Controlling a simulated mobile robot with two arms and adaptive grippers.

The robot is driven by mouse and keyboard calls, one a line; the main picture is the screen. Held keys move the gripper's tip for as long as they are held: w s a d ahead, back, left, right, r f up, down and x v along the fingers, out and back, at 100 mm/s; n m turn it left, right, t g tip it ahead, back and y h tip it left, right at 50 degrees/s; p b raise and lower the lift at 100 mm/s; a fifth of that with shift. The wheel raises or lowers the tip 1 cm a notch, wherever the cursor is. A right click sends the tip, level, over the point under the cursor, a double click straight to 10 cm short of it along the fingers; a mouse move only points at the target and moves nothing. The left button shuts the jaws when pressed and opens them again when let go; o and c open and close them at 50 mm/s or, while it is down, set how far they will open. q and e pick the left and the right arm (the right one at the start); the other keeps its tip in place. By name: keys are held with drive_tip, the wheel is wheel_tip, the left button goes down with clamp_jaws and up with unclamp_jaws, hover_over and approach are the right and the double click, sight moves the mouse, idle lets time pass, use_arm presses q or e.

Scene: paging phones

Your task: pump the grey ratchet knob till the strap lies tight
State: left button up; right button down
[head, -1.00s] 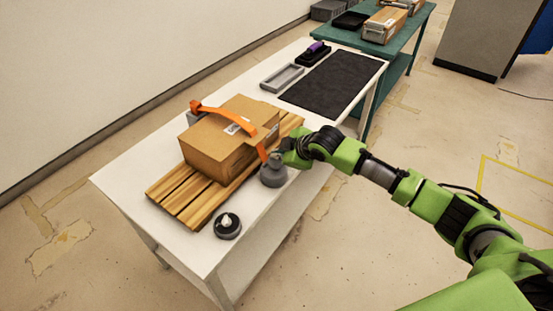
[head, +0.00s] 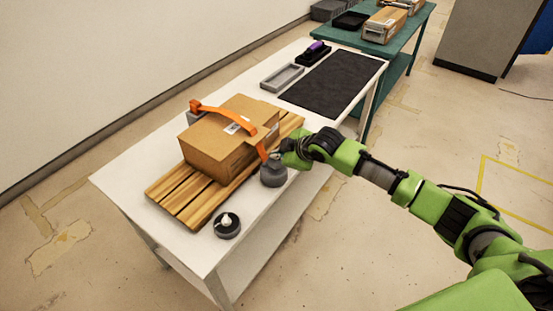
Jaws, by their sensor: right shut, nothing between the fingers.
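A cardboard box (head: 212,152) sits on a slatted wooden pallet (head: 180,196) on the white table. An orange strap (head: 235,119) arches over the box, with a visible gap above its top. It comes down on the right to the grey ratchet knob (head: 273,175), which stands on the table beside the pallet. My right gripper (head: 280,157) is shut and empty at the top of the knob; I cannot tell whether it touches. The fingertips are small and partly hidden by the hand. My left gripper is not in view.
A round dark dish with a white piece (head: 227,225) stands at the table's near end. A grey tray (head: 282,77), a black mat (head: 333,80) and a black holder with a purple item (head: 313,52) lie at the far end. A green table (head: 408,52) stands behind.

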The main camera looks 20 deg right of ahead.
sight(278, 161)
drive_tip(key=shift+f+b, duration=0.4)
drive_tip(key=shift+f, duration=0.5)
idle(0.3)
drive_tip(key=shift+s, duration=0.1)
drive_tip(key=shift+r+p, duration=1.6)
drive_tip(key=shift+p, duration=0.25)
wheel_tip(278, 161, up, 5)
drive_tip(key=p, duration=0.5)
drive_tip(key=shift+r, duration=0.1)
idle(1.2)
